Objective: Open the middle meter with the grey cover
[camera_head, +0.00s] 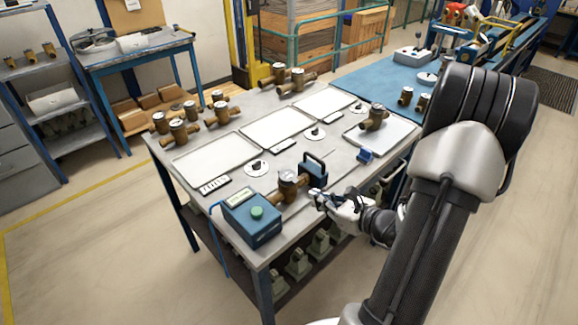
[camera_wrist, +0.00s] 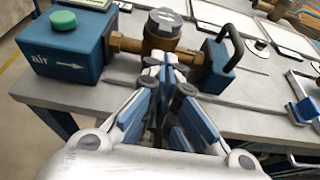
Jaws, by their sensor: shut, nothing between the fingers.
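The meter with the grey cover (camera_head: 289,180) is a brass body seated between a blue-green box and a blue clamp at the front of the bench. In the wrist view the meter (camera_wrist: 162,42) is at top centre, its round grey cover (camera_wrist: 165,21) facing up. I cannot tell clearly whether the cover is fully closed. My gripper (camera_head: 319,199) is at the bench's front edge, to the right of and in front of the meter. In the wrist view my gripper (camera_wrist: 166,66) is shut and empty, its tips just in front of the meter body and apparently apart from it.
The blue-green box (camera_head: 252,219) stands left of the meter, the clamp with a black handle (camera_head: 314,170) right of it. White trays (camera_head: 275,128) and several loose brass meters (camera_head: 222,113) lie behind. A small blue item (camera_head: 365,155) lies to the right.

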